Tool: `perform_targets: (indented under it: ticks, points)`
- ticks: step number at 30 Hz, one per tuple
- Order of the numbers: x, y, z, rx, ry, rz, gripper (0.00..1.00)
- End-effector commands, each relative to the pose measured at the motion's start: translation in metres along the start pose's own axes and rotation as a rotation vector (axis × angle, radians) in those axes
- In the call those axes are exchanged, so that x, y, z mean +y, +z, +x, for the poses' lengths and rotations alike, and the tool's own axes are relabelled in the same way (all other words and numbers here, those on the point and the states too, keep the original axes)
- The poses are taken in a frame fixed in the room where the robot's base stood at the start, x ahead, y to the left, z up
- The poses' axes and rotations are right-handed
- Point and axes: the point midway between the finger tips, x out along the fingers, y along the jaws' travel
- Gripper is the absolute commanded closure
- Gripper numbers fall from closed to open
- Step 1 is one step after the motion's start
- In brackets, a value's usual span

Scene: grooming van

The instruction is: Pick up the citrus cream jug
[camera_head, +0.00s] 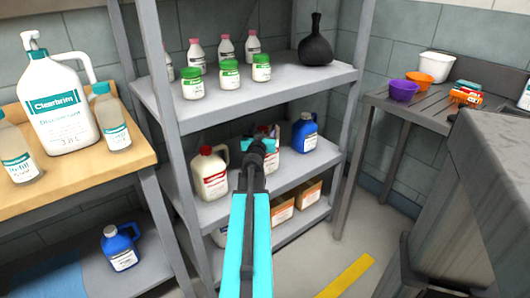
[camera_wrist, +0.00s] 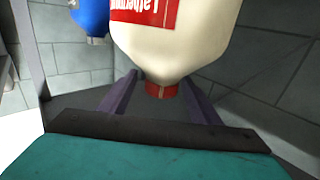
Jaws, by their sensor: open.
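A cream-white jug with a red label and red cap (camera_wrist: 180,38) fills the upper middle of the wrist view, upside down there, its cap between my finger tips. Its label is only partly readable, so I cannot tell if it is the citrus one. In the head view this jug (camera_head: 273,142) stands on the middle shelf, partly hidden by my gripper (camera_head: 260,146). My gripper is open, and its two dark fingers (camera_wrist: 160,88) show either side of the cap; contact is not clear. A similar cream jug with a red label (camera_head: 210,175) stands to the left on that shelf.
A blue jug (camera_head: 303,133) stands close to the right, also in the wrist view (camera_wrist: 91,18). The upper shelf (camera_head: 290,86) above holds jars, bottles and a dark vase. Grey rack posts (camera_head: 158,75) flank the shelves. Boxes (camera_head: 308,193) sit below.

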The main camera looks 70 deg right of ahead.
Motion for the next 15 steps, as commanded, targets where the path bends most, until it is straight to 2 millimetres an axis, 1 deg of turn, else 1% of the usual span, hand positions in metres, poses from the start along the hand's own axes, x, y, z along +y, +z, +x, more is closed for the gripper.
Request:
perform_targets:
  ticks: [2,3,5,6,8,12,15]
  points:
    - [0.0003,0.0001,0.0,0.0,0.0,0.0,0.43]
    - [0.0004,0.0001,0.0,0.0,0.0,0.0,0.5]
    - [0.0005,0.0001,0.0,0.0,0.001,0.0,0.6]
    - [0.0006,0.0001,0.0,0.0,0.001,0.0,0.67]
    - [0.0007,0.0002,0.0001,0.0,0.001,0.0,0.77]
    - [0.0009,0.0003,0.0001,0.0,0.001,0.0,1.0]
    - [0.001,0.0002,0.0001,0.0,0.001,0.001,1.0]
